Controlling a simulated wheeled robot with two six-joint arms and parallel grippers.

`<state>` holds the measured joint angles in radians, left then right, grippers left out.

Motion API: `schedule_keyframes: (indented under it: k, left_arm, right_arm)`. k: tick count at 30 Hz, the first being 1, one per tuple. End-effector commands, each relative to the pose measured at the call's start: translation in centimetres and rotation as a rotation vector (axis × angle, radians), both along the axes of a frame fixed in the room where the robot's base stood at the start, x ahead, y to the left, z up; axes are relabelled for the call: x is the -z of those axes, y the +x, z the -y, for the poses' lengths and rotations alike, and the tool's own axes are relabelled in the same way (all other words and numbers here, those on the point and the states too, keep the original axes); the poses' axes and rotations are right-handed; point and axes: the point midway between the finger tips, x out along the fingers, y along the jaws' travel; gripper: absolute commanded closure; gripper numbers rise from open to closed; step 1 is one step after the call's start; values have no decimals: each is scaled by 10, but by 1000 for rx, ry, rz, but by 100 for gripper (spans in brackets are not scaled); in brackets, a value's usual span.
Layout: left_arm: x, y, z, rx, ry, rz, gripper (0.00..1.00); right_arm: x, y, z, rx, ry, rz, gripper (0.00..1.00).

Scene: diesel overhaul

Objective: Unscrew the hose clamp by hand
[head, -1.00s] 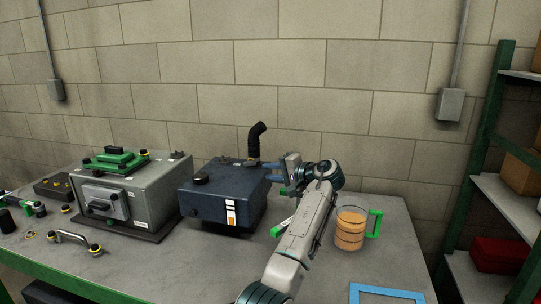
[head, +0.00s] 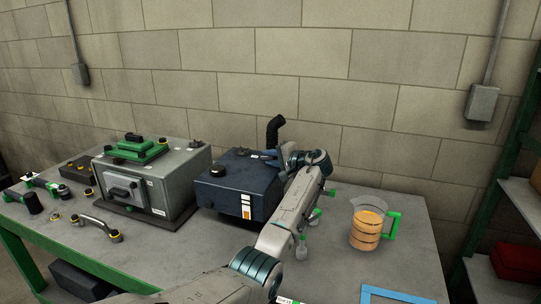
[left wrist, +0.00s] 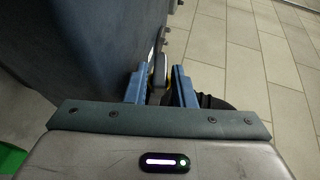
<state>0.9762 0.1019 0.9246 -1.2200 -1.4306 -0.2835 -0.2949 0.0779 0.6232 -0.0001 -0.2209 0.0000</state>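The dark blue tank (head: 235,186) stands on the bench with a black bent hose (head: 275,130) rising behind it. My left gripper (head: 267,156) is at the tank's top right, just in front of the hose base. In the left wrist view its two blue fingers (left wrist: 160,88) are apart, with a small dark and yellow part (left wrist: 158,74) between or just beyond the tips. I cannot tell whether they touch it, or whether it belongs to the hose clamp. The clamp is not clearly visible in the head view. My right gripper is out of view.
A grey engine block (head: 150,184) with a green top stands left of the tank. A clear jug (head: 369,226) of amber liquid with a green handle stands to the right. A blue frame (head: 398,294) lies at the front right. Small parts lie at the left.

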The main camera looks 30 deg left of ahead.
Motion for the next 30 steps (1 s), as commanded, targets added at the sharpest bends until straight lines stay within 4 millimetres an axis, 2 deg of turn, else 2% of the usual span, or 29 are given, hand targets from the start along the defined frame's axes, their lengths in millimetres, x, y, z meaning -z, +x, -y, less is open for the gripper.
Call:
schedule_keyframes:
  k: [10, 13, 14, 23, 30]
  left_arm:
    - [2, 1, -4, 0, -1, 1, 77]
    - [2, 1, -4, 0, -1, 1, 97]
    - [2, 1, -4, 0, -1, 0, 100]
    - [1, 1, -4, 0, -20, 5, 100]
    - [-3, 0, -5, -1, -124, 30, 100]
  right_arm:
    - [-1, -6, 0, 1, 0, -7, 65]
    - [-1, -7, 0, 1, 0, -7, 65]
    - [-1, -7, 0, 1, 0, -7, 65]
    - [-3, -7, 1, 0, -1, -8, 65]
    - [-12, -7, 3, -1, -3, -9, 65]
